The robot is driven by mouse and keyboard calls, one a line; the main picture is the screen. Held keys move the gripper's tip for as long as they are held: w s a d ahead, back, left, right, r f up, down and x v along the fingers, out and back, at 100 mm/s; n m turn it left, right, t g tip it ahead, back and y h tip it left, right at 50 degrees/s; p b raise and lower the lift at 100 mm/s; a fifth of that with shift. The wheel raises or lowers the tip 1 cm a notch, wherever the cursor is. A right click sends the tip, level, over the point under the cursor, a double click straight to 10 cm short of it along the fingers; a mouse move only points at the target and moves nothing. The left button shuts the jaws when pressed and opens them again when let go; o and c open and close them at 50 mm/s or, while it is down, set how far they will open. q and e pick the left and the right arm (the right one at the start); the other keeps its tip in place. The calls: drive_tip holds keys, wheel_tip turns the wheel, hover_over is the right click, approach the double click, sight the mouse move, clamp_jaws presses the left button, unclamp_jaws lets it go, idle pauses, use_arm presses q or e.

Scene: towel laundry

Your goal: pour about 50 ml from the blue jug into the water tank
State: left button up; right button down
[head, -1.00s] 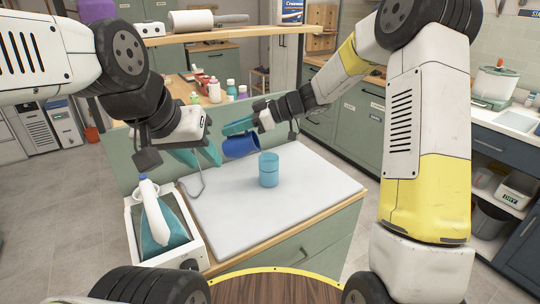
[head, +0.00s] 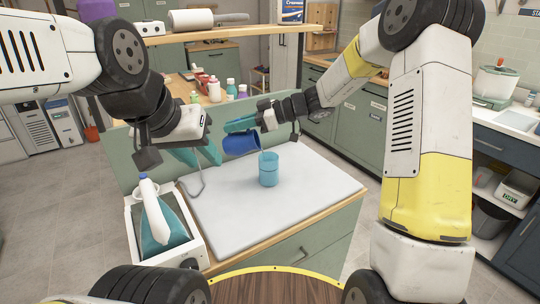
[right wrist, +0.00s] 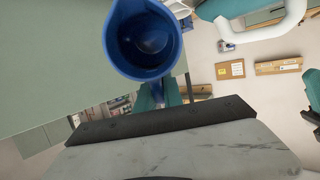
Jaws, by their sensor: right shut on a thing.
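The blue jug (head: 238,144) is tipped, its mouth toward the right, just above and left of the rim of the teal see-through water tank (head: 268,172). A thin pale streak shows between jug lip and tank; it is too small to read clearly. The tank stands upright on the white board. My right gripper (head: 240,125) is shut on the jug, its grip partly hidden. The right wrist view shows into the jug's dark blue mouth (right wrist: 146,42), with teal fingers behind it. My left gripper (head: 197,156) is open and empty, left of the jug.
The white board (head: 310,190) is clear around the tank. A teal and white iron (head: 158,225) stands in a white holder at the board's left end, below my left gripper. A shelf (head: 230,36) runs above, and several bottles (head: 214,92) stand on the table behind.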

sight(229, 135)
drive_tip(key=shift+d, duration=0.15)
drive_tip(key=shift+a, duration=0.2)
drive_tip(key=a+f+h, duration=0.1)
drive_tip(key=a+h, duration=0.1)
drive_tip(key=shift+f+h, duration=0.4)
drive_tip(key=shift+w+f+h, duration=0.1)
drive_tip(key=shift+f+h, duration=0.3)
drive_tip(key=shift+a+f+h, duration=0.2)
drive_tip(key=shift+f+h, duration=0.1)
drive_tip(key=shift+h, duration=0.1)
drive_tip(key=shift+a+f+h+b, duration=0.2)
drive_tip(key=shift+a+f+h, duration=0.1)
drive_tip(key=shift+f+h, duration=0.35)
drive_tip(key=shift+a+f+h+b, duration=0.15)
drive_tip(key=shift+a+f+h, duration=0.1)
drive_tip(key=shift+f+h, duration=0.35)
drive_tip(key=shift+r, duration=0.1)
